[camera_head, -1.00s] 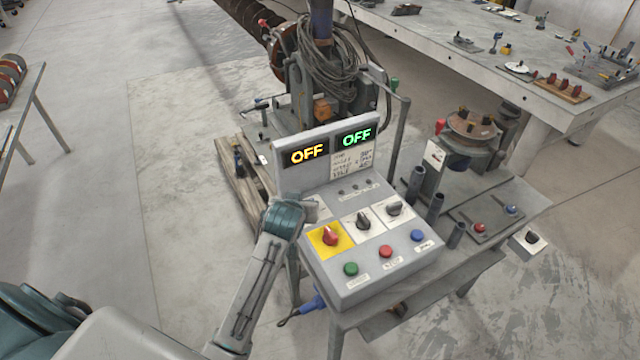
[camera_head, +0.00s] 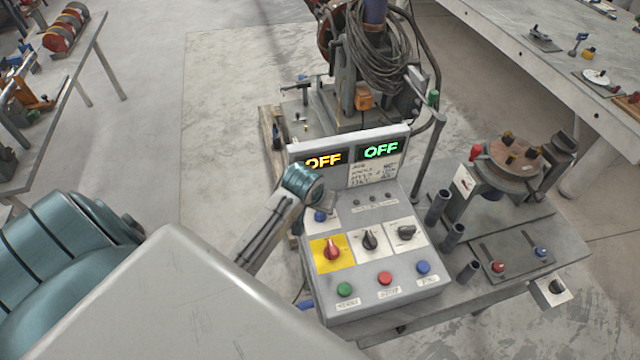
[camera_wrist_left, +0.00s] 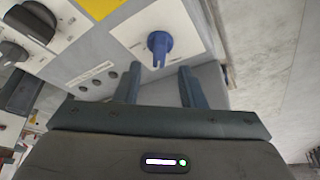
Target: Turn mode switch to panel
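The grey control box (camera_head: 384,306) carries several knobs and buttons. A blue rotary switch (camera_head: 320,215) sits on a white plate at its upper left. In the left wrist view the blue switch (camera_wrist_left: 160,45) stands just ahead of my left gripper (camera_wrist_left: 161,84). The gripper's two blue fingers are apart, with nothing between them, and the switch is roughly in line with the gap. In the head view my left wrist hides the fingers. A red knob (camera_head: 332,249) on a yellow plate and two black knobs (camera_head: 369,239) (camera_head: 406,232) sit nearby. My right gripper is not in view.
Two displays read OFF, one yellow (camera_head: 323,160) and one green (camera_head: 381,149). Green (camera_head: 345,289), red (camera_head: 385,278) and blue (camera_head: 423,267) buttons line the box's front. Tube holders and a round fixture (camera_head: 508,158) stand to the right. Open floor lies left of the box.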

